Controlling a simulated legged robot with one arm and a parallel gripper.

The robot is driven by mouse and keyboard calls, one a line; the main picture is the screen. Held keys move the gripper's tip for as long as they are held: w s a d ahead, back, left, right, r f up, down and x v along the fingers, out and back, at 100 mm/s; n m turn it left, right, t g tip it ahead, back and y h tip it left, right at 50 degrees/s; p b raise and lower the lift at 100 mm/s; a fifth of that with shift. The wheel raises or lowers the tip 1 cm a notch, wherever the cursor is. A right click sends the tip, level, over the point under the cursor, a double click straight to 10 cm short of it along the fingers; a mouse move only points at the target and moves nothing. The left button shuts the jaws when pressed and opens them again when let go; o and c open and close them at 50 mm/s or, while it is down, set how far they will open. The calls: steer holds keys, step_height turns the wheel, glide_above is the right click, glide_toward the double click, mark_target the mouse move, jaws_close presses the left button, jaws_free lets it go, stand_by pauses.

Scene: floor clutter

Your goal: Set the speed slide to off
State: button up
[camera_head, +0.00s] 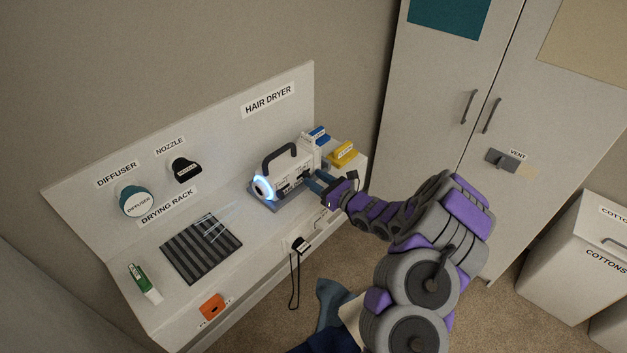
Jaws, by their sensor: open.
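The hair dryer (290,176) is a white box-shaped unit with a dark carry handle and a glowing blue ring at its left end. It stands on a grey base on the white bench, under the "HAIR DRYER" label. Small dark controls (281,187) show on its front face, but they are too small to tell which is the speed slide or how it is set. My purple and grey arm reaches in from the right.
A teal diffuser (136,200) and black nozzle (186,169) hang on the back panel. A striped drying rack (201,250), a green-and-white bottle (144,281), and blue (319,134) and yellow (343,153) items are on the bench. A cabinet (440,100) stands right. A cord (294,275) hangs in front.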

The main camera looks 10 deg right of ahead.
steer(key=shift+x, duration=0.9)
steer(key=shift+s, duration=0.15)
jaws_close()
